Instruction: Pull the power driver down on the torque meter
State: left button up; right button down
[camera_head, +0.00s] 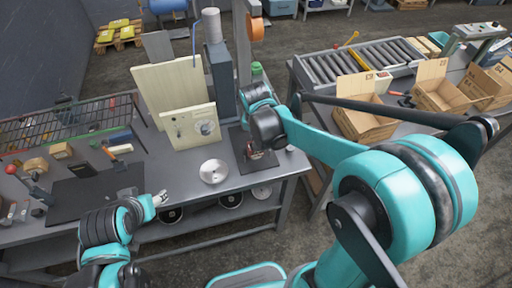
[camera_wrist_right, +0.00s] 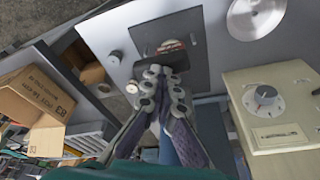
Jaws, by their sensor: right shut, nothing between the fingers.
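The torque meter (camera_head: 252,153) is a small device with red and pale parts on a dark plate on the left table, largely hidden by my right arm. It also shows in the right wrist view (camera_wrist_right: 172,46). A dark cylindrical piece (camera_wrist_right: 160,57), perhaps part of the power driver, shows just beyond my right fingertips. My right gripper (camera_wrist_right: 163,72) is shut and empty, pointing toward the meter; I cannot tell whether it touches the dark piece. In the head view, the arm hides most of that gripper. My left gripper (camera_head: 160,198) is over the table's front edge, too small to judge.
A round metal dish (camera_head: 213,171) lies left of the meter. A beige box with a dial (camera_head: 189,125) and a tall grey column (camera_head: 222,82) stand behind it. Open cardboard boxes (camera_head: 362,122) stand on the right table. A black mat (camera_head: 90,190) lies at left.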

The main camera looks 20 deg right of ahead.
jog(key=w+d+p+v, duration=0.1)
jog(key=w+p+v, duration=0.1)
jog(key=p+v, duration=0.6)
jog(key=w+d+r+p+v, duration=0.1)
jog(key=w+p+v, duration=0.1)
jog(key=p+v, duration=0.7)
jog(key=v, duration=0.5)
jog(key=shift+w+d+r, duration=0.15)
jog(key=shift+w+d, duration=0.15)
jog(key=shift+d, duration=0.05)
dwell(0.9)
dwell(0.4)
jog(key=s+f+n+t+b, duration=0.1)
jog(key=s+f+n+b, duration=0.1)
jog(key=s+f+b, duration=0.3)
jog(key=s+f+n+t+y+b, duration=0.1)
jog(key=s+f+b, duration=0.4)
jog(key=f+b, duration=0.8)
jog(key=s+f+n+t+b, duration=0.2)
jog(key=s+f+b, duration=0.3)
jog(key=f+b, duration=0.4)
jog(key=shift+d+f+n+t+b, duration=0.35)
jog(key=shift+d+n+t+b, duration=0.05)
jog(key=shift+d+n, duration=0.1)
jog(key=shift+r, duration=0.1)
